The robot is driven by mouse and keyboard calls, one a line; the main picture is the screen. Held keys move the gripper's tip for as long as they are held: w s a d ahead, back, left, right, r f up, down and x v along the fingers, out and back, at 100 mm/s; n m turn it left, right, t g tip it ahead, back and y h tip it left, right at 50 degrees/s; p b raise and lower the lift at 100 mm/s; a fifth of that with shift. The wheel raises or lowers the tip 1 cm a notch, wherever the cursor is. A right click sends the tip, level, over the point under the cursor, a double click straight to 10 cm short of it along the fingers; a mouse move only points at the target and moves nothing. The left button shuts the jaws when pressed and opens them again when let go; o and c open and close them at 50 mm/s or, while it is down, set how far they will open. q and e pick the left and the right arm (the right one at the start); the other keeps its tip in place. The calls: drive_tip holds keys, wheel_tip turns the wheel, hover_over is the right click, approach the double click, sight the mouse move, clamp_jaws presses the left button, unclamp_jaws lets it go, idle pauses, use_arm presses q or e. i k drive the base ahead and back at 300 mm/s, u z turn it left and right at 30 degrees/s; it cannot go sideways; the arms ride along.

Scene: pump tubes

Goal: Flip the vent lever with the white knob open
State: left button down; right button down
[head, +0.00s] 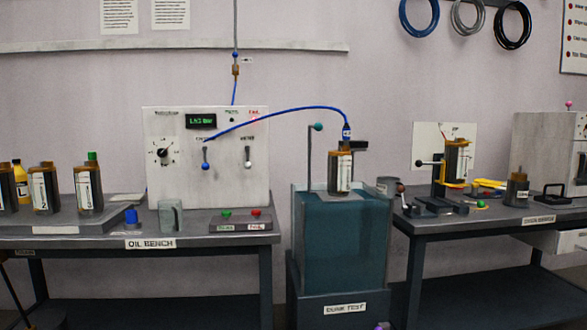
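The white control panel (170,195) stands on the oil bench in the head view. On it, the lever with the white knob (248,164) hangs straight down at the right, under a small label that is too small to read surely. A second lever with a blue knob (205,165) hangs down to its left. A blue hose (290,108) runs from the panel near the blue-knob lever to the top of a labelled tube (340,172) above the dunk tank. Neither of my grippers shows in this view.
The oil bench (200,240) carries several labelled tubes, a grey mug (171,216) and a box with green and red buttons (240,222) in front of the panel. The dunk test tank (345,240) stands to the right, then another bench (500,222) with a clamp fixture.

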sight(247, 165)
drive_tip(key=z, duration=0.4)
drive_tip(key=i, duration=1)
drive_tip(key=u, duration=0.4)
drive_tip(key=i, duration=0.7)
drive_tip(key=u, duration=0.5)
